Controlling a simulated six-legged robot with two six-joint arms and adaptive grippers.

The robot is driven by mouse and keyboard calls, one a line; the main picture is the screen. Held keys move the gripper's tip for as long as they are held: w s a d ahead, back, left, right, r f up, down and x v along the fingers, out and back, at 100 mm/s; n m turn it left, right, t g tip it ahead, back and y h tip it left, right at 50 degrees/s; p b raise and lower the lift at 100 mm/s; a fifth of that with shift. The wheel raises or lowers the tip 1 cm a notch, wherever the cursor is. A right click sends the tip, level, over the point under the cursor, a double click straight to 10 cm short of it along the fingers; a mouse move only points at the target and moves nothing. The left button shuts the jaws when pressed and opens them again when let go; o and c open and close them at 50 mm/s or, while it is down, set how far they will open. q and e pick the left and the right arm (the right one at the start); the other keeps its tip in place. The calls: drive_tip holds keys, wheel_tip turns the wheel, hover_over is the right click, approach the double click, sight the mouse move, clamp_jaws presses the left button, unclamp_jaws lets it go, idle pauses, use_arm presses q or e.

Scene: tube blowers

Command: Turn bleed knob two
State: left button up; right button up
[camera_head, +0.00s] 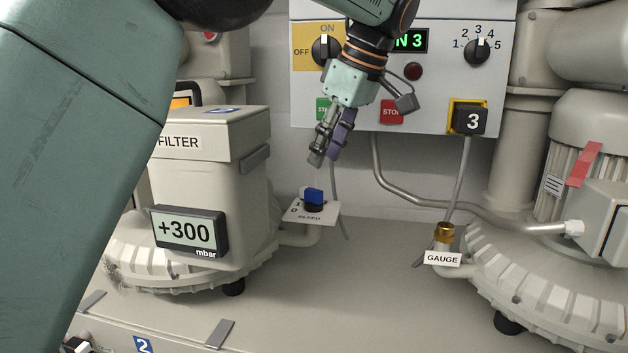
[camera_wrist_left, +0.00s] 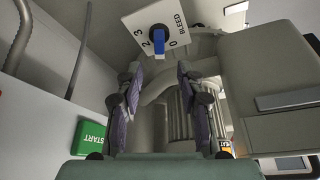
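The bleed knob (camera_head: 314,196) is a blue handle on a dark base, set on a white plate (camera_head: 327,217) marked BLEED, beside the filter housing. In the left wrist view the blue knob (camera_wrist_left: 158,42) shows on its plate (camera_wrist_left: 184,15), with the figures 0, 2 and 3 around it. I cannot tell exactly which figure it points to. My left gripper (camera_head: 327,158) is above the knob, pointing down and apart from it. In the left wrist view its fingers (camera_wrist_left: 160,84) are spread and empty, with the knob beyond the gap. My right gripper is not in view.
The filter housing (camera_head: 205,185) with a +300 mbar display (camera_head: 189,232) stands left of the knob. The control panel (camera_head: 440,80) hangs behind my gripper. A brass fitting (camera_head: 444,233) with a GAUGE label (camera_head: 442,259) stands to the right. The floor plate in front is mostly clear.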

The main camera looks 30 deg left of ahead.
sight(312, 189)
use_arm(q)
drive_tip(key=x, duration=0.7)
drive_tip(key=shift+w+f, duration=0.15)
drive_tip(key=shift+w, duration=0.1)
drive_tip(key=shift+s+a+f, duration=0.1)
drive_tip(key=shift+f, duration=0.05)
drive_tip(key=shift+s, duration=0.4)
drive_tip(key=shift+w+f, duration=0.1)
drive_tip(key=shift+w, duration=0.4)
drive_tip(key=c, duration=0.5)
drive_tip(key=shift+s, duration=0.25)
clamp_jaws()
drive_tip(key=shift+w, duration=0.1)
